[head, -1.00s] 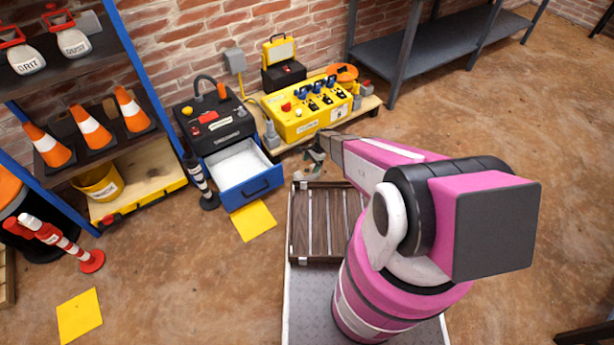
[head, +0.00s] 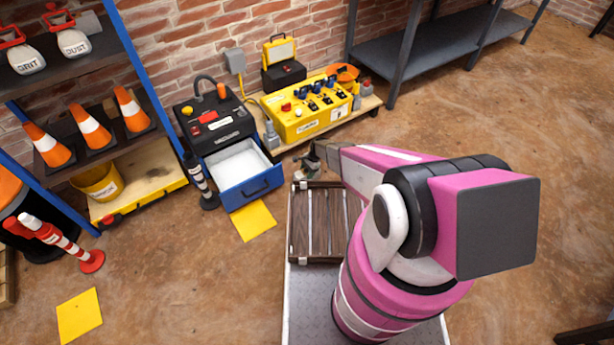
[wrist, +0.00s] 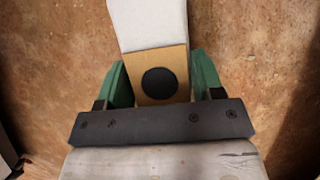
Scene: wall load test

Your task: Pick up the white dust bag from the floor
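The white dust bag (wrist: 150,22) shows in the wrist view, with its tan collar (wrist: 160,62) and round black opening toward my gripper. My gripper (wrist: 160,62) has its two green fingers apart, one on each side of the collar. The fingers lie very close to the collar edges; whether they touch is hard to tell. The far end of the bag is cut off by the frame. In the head view my gripper (head: 307,167) points down near the blue drawer, and the bag is mostly hidden there.
Yellow sheets (head: 254,221) lie on the floor.

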